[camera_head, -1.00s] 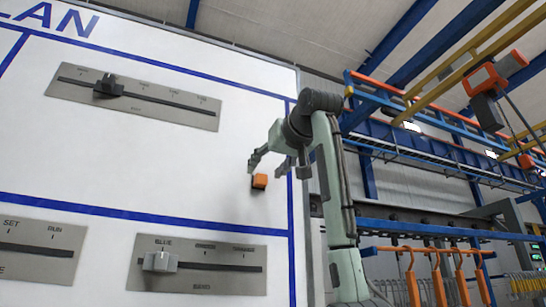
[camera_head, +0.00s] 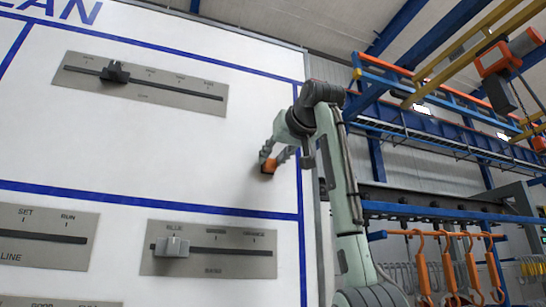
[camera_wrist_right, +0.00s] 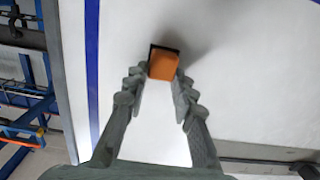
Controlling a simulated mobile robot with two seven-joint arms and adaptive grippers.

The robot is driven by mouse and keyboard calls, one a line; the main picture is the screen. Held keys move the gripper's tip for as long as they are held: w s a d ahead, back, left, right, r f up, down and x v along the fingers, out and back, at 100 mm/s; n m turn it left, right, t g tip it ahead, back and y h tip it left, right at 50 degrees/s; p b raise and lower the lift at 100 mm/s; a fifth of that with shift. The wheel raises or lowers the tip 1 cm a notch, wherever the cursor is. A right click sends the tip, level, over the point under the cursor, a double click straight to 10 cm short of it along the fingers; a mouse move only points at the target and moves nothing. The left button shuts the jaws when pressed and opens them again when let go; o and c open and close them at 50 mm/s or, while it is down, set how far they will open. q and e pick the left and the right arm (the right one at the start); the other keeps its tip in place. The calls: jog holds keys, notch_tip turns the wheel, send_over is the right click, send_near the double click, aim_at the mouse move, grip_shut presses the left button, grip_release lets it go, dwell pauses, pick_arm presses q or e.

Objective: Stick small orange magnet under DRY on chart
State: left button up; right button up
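The board (camera_head: 200,150) is a wall chart with blue lines and a partly visible title ending in "LAN". No DRY label is readable. My left gripper is not in view.
Grey slider plates are on the board: one upper left (camera_head: 140,84), one below marked BLUE (camera_head: 209,250), one lower left marked SET and RUN (camera_head: 45,238). Orange hooks (camera_head: 450,265) hang from a rail right of my arm.

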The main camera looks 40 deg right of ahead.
jog(key=c, duration=0.5)
jog(key=shift+s, duration=0.15)
jog(key=shift+f+b+v, duration=0.2)
jog(key=shift+b+v, duration=1.05)
jog(key=shift+v, duration=2.15)
